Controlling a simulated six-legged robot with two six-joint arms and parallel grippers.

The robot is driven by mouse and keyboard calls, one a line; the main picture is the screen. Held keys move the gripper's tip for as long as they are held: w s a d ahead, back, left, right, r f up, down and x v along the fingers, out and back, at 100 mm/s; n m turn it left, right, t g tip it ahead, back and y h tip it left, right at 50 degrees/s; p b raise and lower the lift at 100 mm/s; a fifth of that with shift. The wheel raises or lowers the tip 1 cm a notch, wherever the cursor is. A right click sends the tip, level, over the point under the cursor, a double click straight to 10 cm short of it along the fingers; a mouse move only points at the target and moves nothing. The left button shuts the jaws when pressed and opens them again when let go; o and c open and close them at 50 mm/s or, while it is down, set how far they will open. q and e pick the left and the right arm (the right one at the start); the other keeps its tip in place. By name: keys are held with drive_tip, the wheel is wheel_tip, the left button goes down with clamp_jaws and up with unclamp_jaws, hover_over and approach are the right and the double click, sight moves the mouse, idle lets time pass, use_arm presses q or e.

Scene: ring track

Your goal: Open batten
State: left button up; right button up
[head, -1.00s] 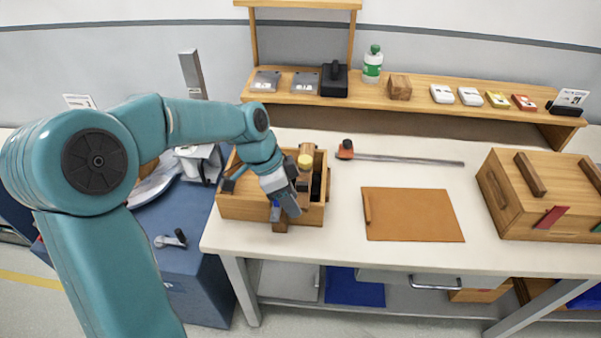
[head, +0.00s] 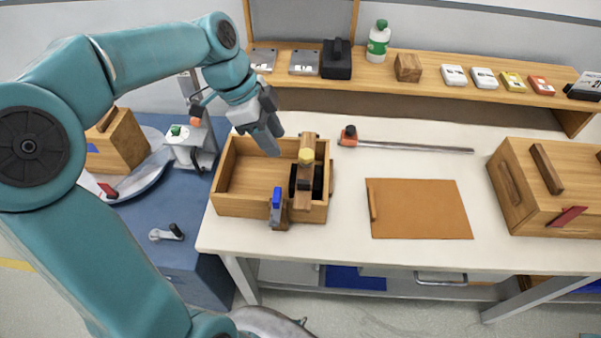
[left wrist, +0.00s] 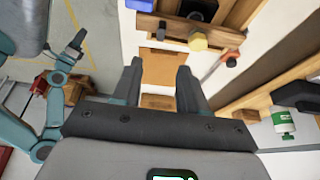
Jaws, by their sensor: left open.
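The batten (head: 307,146) is a wooden strip with a yellow knob (head: 306,156). It lies across the right end of an open wooden box (head: 240,205) on the bench. Black parts show under it, and a blue-tipped clamp (head: 277,200) stands at its near end. The batten also shows at the top of the left wrist view (left wrist: 165,27). My left gripper (head: 272,143) is open and empty, above the box's far side, left of the batten and apart from it. A teal arm with a small dark gripper (left wrist: 75,42) shows in the left wrist view; its jaws are unclear.
An orange-ended bar clamp (head: 410,146) lies behind a brown board (head: 420,208). A closed wooden case (head: 545,185) stands at the right. A shelf (head: 430,85) with a bottle (head: 378,42) and small boxes runs along the back. A blue cabinet (head: 195,255) stands left.

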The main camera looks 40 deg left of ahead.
sight(303, 181)
use_arm(q)
drive_tip(key=p+x, duration=0.1)
drive_tip(key=x, duration=1.3)
drive_tip(key=shift+w+d+f, duration=0.1)
drive_tip(key=shift+f, duration=0.15)
clamp_jaws()
